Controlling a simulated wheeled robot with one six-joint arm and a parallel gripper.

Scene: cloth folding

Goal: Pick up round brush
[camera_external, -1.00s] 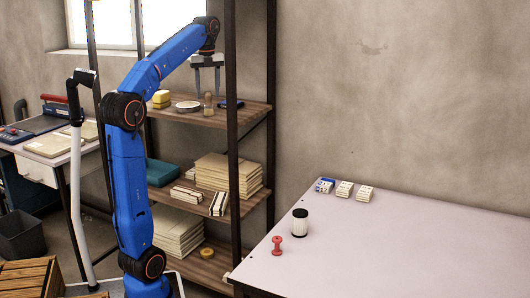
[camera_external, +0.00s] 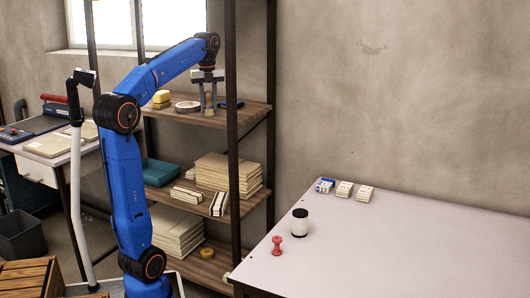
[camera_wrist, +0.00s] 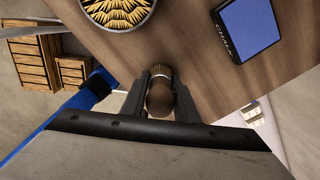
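The round brush (camera_wrist: 159,98) has a dark brown knob and a tan ribbed end. It stands upright on the upper wooden shelf (camera_external: 167,115), and in the external view its lower part (camera_external: 209,112) shows between the fingers. My gripper (camera_wrist: 160,76) points down over it, one finger on each side. In the external view the fingers (camera_external: 208,107) are close together around the brush. In the wrist view both fingers appear to touch its sides. The brush does not visibly hang clear of the shelf.
A round tin (camera_wrist: 117,12) with yellowish contents and a blue chalk box (camera_wrist: 246,27) flank the brush. A dark shelf post (camera_external: 232,150) stands close right of my gripper. The table (camera_external: 400,245) is mostly clear.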

